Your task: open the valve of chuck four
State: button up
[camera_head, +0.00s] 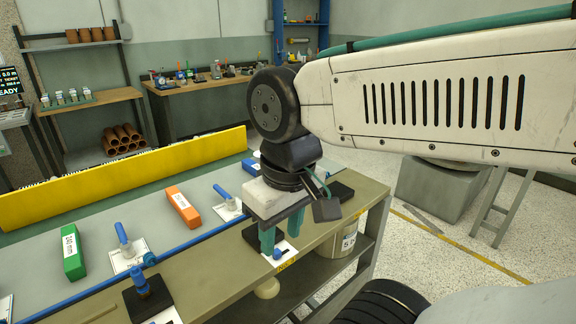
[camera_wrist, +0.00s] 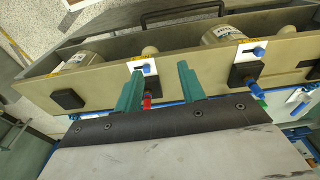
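My gripper (camera_head: 281,240) has two teal fingers, apart with nothing held between them, low over the bench's front strip. A small blue valve lever (camera_head: 279,253) on a white plate sits just below the fingers, with a yellow label at the bench edge. In the wrist view, my gripper (camera_wrist: 158,95) is open; a blue lever (camera_wrist: 146,70) on a white plate lies beyond the fingers, and a red tip (camera_wrist: 147,103) shows beside the left finger. A black block (camera_head: 256,238) is partly hidden behind my gripper. The chuck number is not readable.
Another black chuck (camera_head: 149,301) with a blue fitting stands front left. The bench holds a green block (camera_head: 73,251), an orange block (camera_head: 183,206) and blue-handled clamps. A yellow guard (camera_head: 120,178) runs along the back. A second blue lever (camera_wrist: 259,52) lies right.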

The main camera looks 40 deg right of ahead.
jog(key=shift+c, duration=0.3)
jog(key=c, duration=0.5)
jog(key=shift+w+d+f, duration=0.1)
jog(key=shift+d+f, duration=0.05)
jog(key=shift+f, duration=0.1)
grip_shut()
jog(key=w+d+r+g+h, duration=0.1)
jog(key=w+d+h, duration=0.1)
jog(key=w+d, duration=0.65)
jog(key=w+d+r+h, duration=0.25)
jog(key=w+d, duration=0.35)
jog(key=w, duration=0.6)
jog(key=w+d+g+h, duration=0.1)
jog(key=w+d+h, duration=0.1)
jog(key=w+d, duration=0.65)
jog(key=shift+m, duration=0.3)
jog(key=x, duration=0.4)
jog(key=w+x, duration=0.1)
jog(key=x, duration=0.3)
jog(key=w+x, duration=0.1)
jog(key=x, duration=0.4)
jog(key=shift+a+f, duration=0.2)
jog(key=shift+a, duration=0.05)
